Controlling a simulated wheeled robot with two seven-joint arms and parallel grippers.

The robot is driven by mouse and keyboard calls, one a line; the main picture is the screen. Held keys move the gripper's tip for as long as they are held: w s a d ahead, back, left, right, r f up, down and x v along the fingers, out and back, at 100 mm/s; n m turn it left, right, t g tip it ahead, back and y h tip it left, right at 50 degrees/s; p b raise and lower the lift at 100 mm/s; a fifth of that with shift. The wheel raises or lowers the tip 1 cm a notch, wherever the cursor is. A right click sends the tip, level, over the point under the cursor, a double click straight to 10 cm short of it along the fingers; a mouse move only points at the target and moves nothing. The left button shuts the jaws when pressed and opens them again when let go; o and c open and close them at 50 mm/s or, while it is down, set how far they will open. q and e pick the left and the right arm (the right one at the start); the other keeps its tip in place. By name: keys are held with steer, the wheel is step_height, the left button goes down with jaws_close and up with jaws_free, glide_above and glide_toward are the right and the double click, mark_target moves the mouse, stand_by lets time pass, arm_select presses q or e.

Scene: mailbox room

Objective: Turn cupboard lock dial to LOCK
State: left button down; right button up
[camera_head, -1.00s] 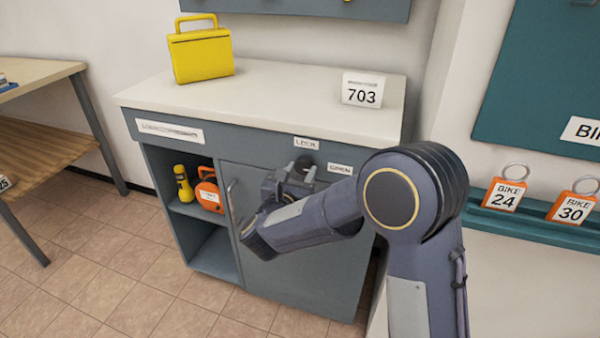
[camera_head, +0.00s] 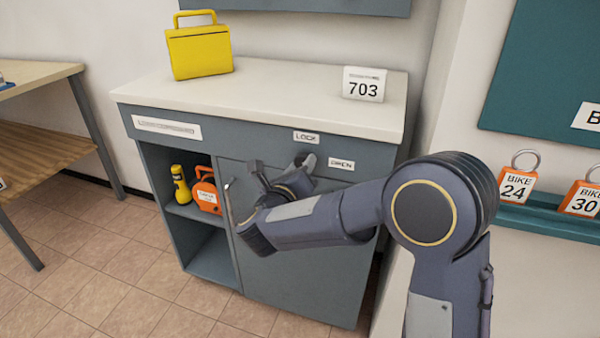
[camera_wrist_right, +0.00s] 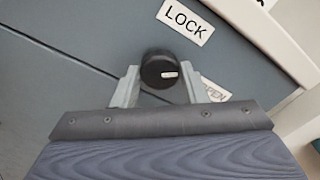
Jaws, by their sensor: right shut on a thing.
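The lock dial (camera_wrist_right: 160,70) is a round black knob on the cupboard front. Its white mark lies right of its middle, pointing towards the OPEN label (camera_wrist_right: 214,90) rather than up at the LOCK label (camera_wrist_right: 186,21). My right gripper (camera_wrist_right: 160,78) is shut on the dial, one finger on each side. In the head view my right gripper (camera_head: 282,167) is at the top of the grey cupboard door (camera_head: 300,270), below the LOCK label (camera_head: 306,137) and left of the OPEN label (camera_head: 341,164). The dial is mostly hidden there. My left gripper is out of view.
A yellow box (camera_head: 200,53) and a 703 sign (camera_head: 364,84) stand on the white countertop (camera_head: 270,92). A yellow flashlight (camera_head: 181,184) and an orange case (camera_head: 207,192) sit on the open shelf. The door handle (camera_head: 229,205) is left of my gripper. Bike padlocks (camera_head: 515,187) hang at right.

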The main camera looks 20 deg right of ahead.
steer(key=shift+n, duration=0.9)
steer(key=n, duration=0.2)
steer(key=shift+n, duration=0.4)
steer(key=n+p, duration=0.1)
steer(key=n, duration=0.2)
steer(key=shift+n+p, duration=0.5)
steer(key=shift+n, duration=1)
steer(key=shift+f, duration=0.1)
steer(key=o, duration=1)
steer(key=shift+s+a, duration=0.1)
steer(key=v, duration=0.7)
steer(key=shift+s+a+p, duration=0.2)
steer(key=shift+s+p, duration=0.1)
steer(key=shift+p, duration=0.05)
